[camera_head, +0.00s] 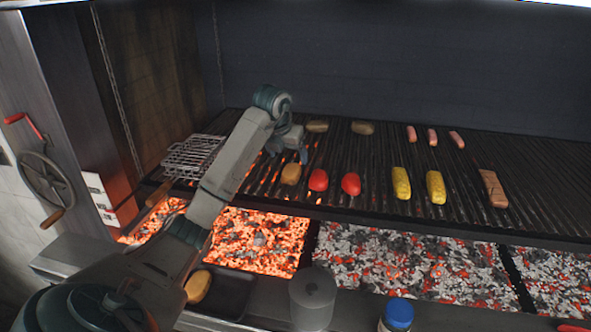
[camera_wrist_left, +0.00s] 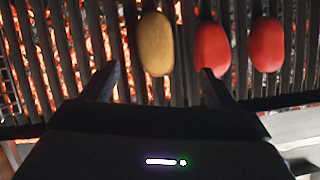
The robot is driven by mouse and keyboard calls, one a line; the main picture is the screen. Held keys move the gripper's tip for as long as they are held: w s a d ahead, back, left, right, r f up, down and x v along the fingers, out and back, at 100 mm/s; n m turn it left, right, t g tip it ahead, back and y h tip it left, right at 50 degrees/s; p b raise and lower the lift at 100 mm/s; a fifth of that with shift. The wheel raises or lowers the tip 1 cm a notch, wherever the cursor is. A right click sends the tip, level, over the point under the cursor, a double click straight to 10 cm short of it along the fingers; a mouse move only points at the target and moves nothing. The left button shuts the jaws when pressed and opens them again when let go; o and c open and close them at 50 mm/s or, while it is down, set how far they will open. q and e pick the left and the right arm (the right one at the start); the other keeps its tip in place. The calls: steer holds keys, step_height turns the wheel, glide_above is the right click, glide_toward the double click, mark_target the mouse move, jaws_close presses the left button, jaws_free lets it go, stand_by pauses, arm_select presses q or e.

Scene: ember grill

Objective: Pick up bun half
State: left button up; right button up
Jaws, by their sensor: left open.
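A golden-brown bun half (camera_head: 291,174) lies on the grill grate, left of two red pieces. In the left wrist view the bun half (camera_wrist_left: 155,44) shows whole, just beyond and between the fingertips. My left gripper (camera_head: 287,154) is open and empty, over the grate beside the bun half; its two fingers (camera_wrist_left: 160,70) show apart in the wrist view. I cannot tell its exact height over the grate. Two other brown, bun-like pieces (camera_head: 317,126) (camera_head: 363,128) lie farther back, and another (camera_head: 198,286) is at the front ledge. My right gripper is not in view.
Red pieces (camera_head: 318,180) (camera_head: 351,184) lie close right of the bun half. Corn (camera_head: 401,183), sausages (camera_head: 432,137) and a brown slab (camera_head: 493,188) are farther right. A wire basket (camera_head: 188,158) stands left. Glowing coals (camera_head: 262,240) lie below; a blue-capped jar (camera_head: 397,316) stands in front.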

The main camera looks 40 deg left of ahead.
mark_target(290, 169)
arm_select(q)
steer(key=shift+w+a+f, duration=0.15)
steer(key=shift+f, duration=0.8)
steer(key=shift+w+f+p, duration=0.25)
steer(key=shift+f+p, duration=0.05)
steer(key=shift+p, duration=0.05)
steer(key=p+x, duration=0.1)
steer(key=x, duration=0.1)
steer(key=a+p+x, duration=0.1)
steer(key=x, duration=0.1)
steer(key=shift+w+p, duration=0.1)
steer(key=shift+p, duration=0.25)
steer(key=shift+w+f, duration=0.15)
steer(key=shift+f, duration=0.35)
steer(key=shift+w, duration=0.1)
steer(key=c, duration=1)
steer(key=shift+c, duration=0.3)
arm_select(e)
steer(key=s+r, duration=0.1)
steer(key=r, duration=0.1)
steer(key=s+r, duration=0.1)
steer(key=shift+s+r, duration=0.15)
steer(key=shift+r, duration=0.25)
